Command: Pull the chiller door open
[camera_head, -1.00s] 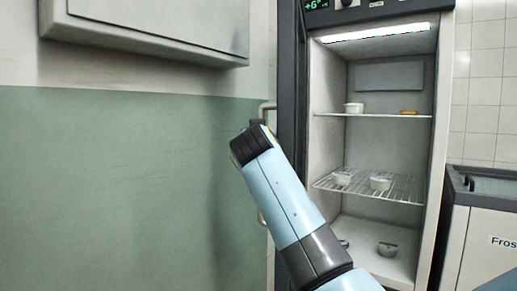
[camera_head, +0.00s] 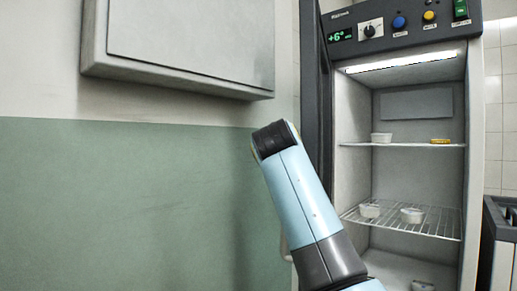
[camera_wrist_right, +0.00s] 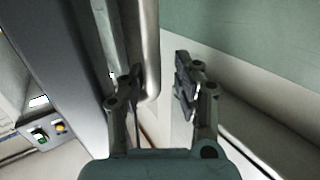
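The chiller (camera_head: 472,120) stands at the right in the head view, its lit inside in plain sight. Its dark-framed door (camera_head: 313,90) stands open, seen nearly edge-on at the left of the opening. The door's metal handle (camera_wrist_right: 149,45) shows in the right wrist view; in the head view only a small lower part (camera_head: 286,246) shows beside my arm. My right gripper (camera_wrist_right: 160,92) has its fingers apart, the handle's end near the left finger; I cannot tell if they touch. In the head view my right forearm hides this gripper. My left gripper is not in view.
A grey wall cabinet (camera_head: 180,45) hangs at the upper left. White tubs (camera_head: 411,215) stand on the chiller's wire shelf (camera_head: 440,222). A chest freezer (camera_head: 500,245) stands close at the right. The green wall (camera_head: 110,200) at the left is clear.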

